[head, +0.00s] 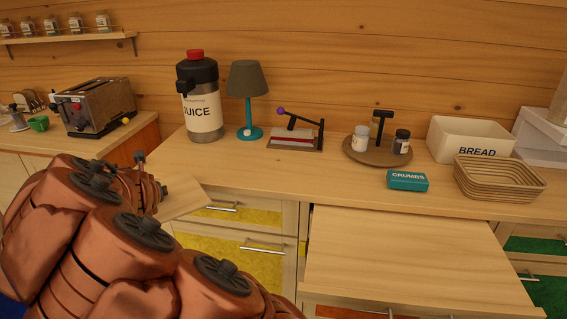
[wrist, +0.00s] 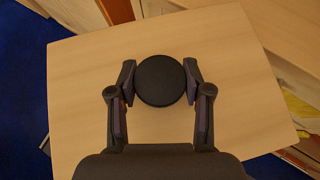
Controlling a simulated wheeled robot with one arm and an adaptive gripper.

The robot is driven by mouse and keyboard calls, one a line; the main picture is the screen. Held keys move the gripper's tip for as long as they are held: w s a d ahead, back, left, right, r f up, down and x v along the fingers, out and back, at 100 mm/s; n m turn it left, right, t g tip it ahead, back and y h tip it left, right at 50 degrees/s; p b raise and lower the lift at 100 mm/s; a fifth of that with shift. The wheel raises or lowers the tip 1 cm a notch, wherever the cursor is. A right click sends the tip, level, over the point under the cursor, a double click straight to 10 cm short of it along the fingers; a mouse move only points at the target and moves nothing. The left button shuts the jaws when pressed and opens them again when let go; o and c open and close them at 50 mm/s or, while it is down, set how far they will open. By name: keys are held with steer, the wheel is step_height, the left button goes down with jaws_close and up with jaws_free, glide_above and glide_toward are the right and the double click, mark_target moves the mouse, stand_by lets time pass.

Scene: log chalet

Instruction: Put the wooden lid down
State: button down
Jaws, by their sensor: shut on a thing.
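The wooden lid is a flat pale rectangular board (wrist: 225,70) with a round black knob (wrist: 160,80). In the wrist view my gripper (wrist: 159,82) has one finger on each side of the knob and is shut on it. In the head view part of the lid (head: 182,198) shows beyond my arm, at the counter's front edge on the left. My arm hides the rest of the lid and most of the gripper there. The lid appears held in the air, with blue floor and cabinet fronts below it.
The counter (head: 230,165) carries a juice dispenser (head: 200,100), teal lamp (head: 248,95), lever press (head: 295,130), round tray (head: 352,153), teal crumbs tin (head: 407,180), open white bread bin (head: 475,137) and basket (head: 500,180). A bare pull-out board (head: 410,260) juts forward at right.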

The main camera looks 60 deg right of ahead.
steer(key=s+d+r+m+g+h, duration=0.1)
steer(key=s+d+m, duration=0.1)
steer(key=s+d, duration=0.3)
steer(key=s+d+r+m+g+h+b, duration=0.1)
steer(key=s+d, duration=0.4)
steer(key=d, duration=0.7)
steer(key=s+d+r+m+g+h+b, duration=0.1)
steer(key=s+d+m+g, duration=0.2)
steer(key=s+d, duration=0.3)
steer(key=shift+d+m+h, duration=0.4)
steer(key=shift+d, duration=1.4)
steer(key=s+d, duration=0.2)
steer(key=s+d+m+g, duration=0.1)
steer(key=s+d, duration=0.1)
steer(key=s, duration=0.1)
steer(key=s+d+r+m+g, duration=0.1)
steer(key=s+d, duration=0.1)
steer(key=shift+s, duration=0.25)
glide_above(246, 164)
steer(key=shift+d+f, duration=0.15)
steer(key=shift+f, duration=0.55)
steer(key=shift+w+f, duration=0.1)
steer(key=shift+f, duration=1.65)
steer(key=shift+f, duration=0.15)
steer(key=c, duration=0.5)
jaws_free()
